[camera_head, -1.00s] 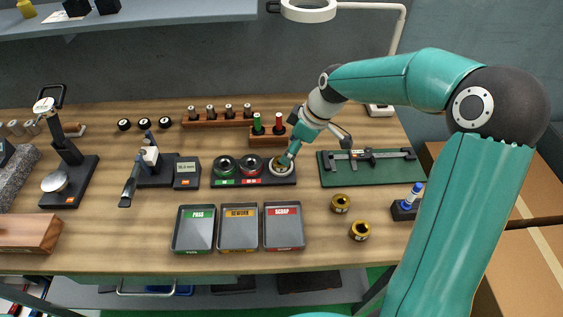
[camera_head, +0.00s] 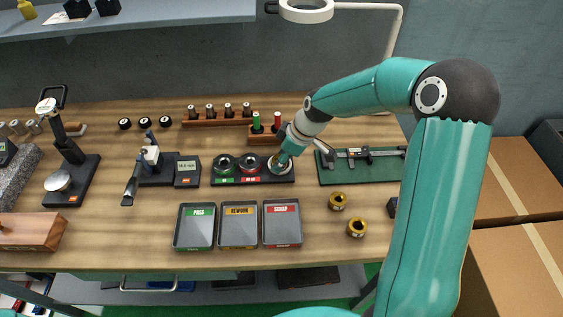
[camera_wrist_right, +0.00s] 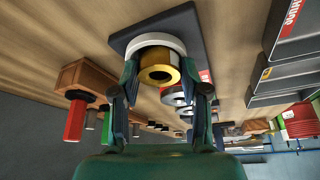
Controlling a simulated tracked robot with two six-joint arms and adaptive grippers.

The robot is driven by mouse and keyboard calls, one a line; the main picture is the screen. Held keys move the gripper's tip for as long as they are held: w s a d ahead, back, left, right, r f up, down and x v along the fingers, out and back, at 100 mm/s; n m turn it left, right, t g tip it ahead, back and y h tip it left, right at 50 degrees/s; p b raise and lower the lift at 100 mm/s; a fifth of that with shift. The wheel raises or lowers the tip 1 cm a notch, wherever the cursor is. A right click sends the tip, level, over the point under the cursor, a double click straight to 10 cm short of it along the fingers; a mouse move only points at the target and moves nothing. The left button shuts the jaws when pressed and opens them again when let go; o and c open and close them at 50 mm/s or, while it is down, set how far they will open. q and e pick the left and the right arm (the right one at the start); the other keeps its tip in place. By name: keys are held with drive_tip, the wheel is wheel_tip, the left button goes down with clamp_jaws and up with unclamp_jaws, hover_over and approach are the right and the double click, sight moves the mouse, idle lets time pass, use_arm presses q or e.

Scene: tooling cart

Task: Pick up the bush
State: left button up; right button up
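The bush, a brass ring (camera_wrist_right: 159,72), sits at the white-rimmed round seat (camera_wrist_right: 160,42) at the right end of the dark gauge base. In the head view the bush (camera_head: 277,163) shows partly in front of the white rim. My right gripper (camera_wrist_right: 159,75) points down at it, with one finger on each side of the bush. The fingertips are very close to its sides; I cannot tell if they touch it. In the head view my right gripper (camera_head: 281,158) partly hides the seat. My left gripper is not in view.
Two more brass bushes, the upper (camera_head: 338,201) and lower (camera_head: 357,228), stand on the bench. Red and green handled plugs (camera_head: 267,126) stand behind. The scrap tray (camera_head: 282,241) is in front, the caliper (camera_head: 366,154) right.

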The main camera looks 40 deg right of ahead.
clamp_jaws()
